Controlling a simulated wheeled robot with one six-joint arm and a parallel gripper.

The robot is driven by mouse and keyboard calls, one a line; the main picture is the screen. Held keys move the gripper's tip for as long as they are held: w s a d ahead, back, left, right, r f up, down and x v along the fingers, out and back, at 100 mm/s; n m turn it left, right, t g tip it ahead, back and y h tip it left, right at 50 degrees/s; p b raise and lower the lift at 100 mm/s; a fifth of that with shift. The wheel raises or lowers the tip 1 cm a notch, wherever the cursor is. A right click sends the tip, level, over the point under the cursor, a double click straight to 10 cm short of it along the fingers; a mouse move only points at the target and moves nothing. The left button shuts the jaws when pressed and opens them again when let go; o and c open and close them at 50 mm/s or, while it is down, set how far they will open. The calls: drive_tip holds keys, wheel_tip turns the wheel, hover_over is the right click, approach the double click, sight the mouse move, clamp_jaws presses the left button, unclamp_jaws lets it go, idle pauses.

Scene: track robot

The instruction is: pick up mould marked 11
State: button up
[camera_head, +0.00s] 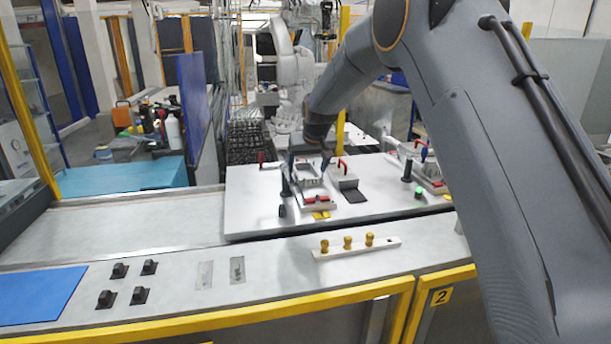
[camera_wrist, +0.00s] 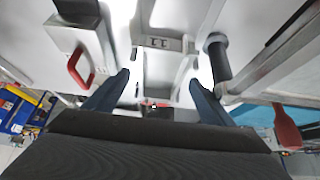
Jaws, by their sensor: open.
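My gripper (camera_head: 308,161) is open above the fixture on the white table, its fingers pointing down. In the wrist view my gripper (camera_wrist: 158,80) has its two dark blue fingers spread apart, with nothing clamped between them. A light grey metal mould (camera_wrist: 157,43) lies ahead of and between the fingertips, with a small dark mark on its face that may read 11. In the head view the mould (camera_head: 308,176) sits in the fixture under my gripper, partly hidden by the fingers. I cannot tell whether the fingers touch it.
A grey block with a red handle (camera_head: 343,177) stands right of the fixture. A black upright handle (camera_wrist: 218,60) is close to the right finger in the wrist view. A white strip with yellow knobs (camera_head: 347,243) lies in front. A second fixture (camera_head: 428,172) stands at right.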

drive_tip(key=shift+w+a+f, duration=0.2)
drive_tip(key=shift+w+f, duration=0.1)
drive_tip(key=shift+f, duration=0.2)
drive_tip(key=c, duration=1.6)
drive_tip(key=shift+r, duration=0.1)
